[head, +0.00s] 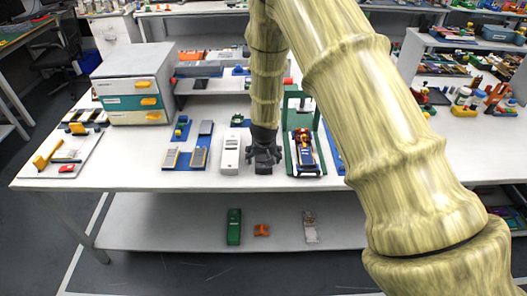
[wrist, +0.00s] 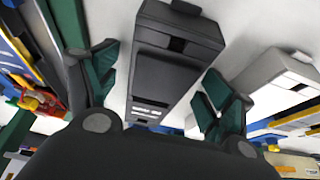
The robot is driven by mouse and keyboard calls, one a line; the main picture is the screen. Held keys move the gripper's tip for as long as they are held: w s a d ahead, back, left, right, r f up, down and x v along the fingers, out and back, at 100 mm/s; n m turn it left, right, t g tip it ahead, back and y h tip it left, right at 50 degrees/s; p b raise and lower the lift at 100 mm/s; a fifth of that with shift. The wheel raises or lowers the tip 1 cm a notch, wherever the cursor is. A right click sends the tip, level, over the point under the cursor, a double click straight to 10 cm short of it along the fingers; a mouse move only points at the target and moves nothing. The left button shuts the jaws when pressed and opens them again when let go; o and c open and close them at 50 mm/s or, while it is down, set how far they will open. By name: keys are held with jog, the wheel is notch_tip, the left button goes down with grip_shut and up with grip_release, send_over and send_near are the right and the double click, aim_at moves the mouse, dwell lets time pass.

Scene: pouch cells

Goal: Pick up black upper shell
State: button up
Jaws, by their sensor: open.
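The black upper shell (wrist: 172,70) lies on the white table, seen close up in the wrist view. It is a long dark box with a raised block and small light slots at one end. My gripper (wrist: 158,78) is open, with one dark green finger on each side of the shell. Small gaps show between the fingers and the shell. In the head view my gripper (head: 264,153) points down over the table and hides most of the shell. Only a dark end of the shell (head: 264,169) shows below it.
A white shell (head: 231,152) lies close on the left. A green fixture (head: 289,105) holding a colourful part stands close on the right. Blue trays with grey parts (head: 187,158) lie farther left. A drawer cabinet (head: 136,88) stands behind them. The table's front strip is clear.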

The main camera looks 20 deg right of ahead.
jog(key=shift+c, duration=0.5)
jog(key=c, duration=1)
jog(key=shift+r, duration=0.15)
jog(key=shift+r+b, duration=0.55)
jog(key=shift+r, duration=0.9)
jog(key=s+a+b, duration=0.1)
jog(key=s, duration=0.4)
jog(key=s+a+r+b, duration=0.1)
jog(key=s+a+b, duration=0.1)
jog(key=s, duration=0.3)
jog(key=s+a+b, duration=0.1)
jog(key=s+a, duration=0.1)
jog(key=s, duration=0.3)
jog(key=shift+s+r, duration=0.15)
jog(key=shift+r, duration=0.25)
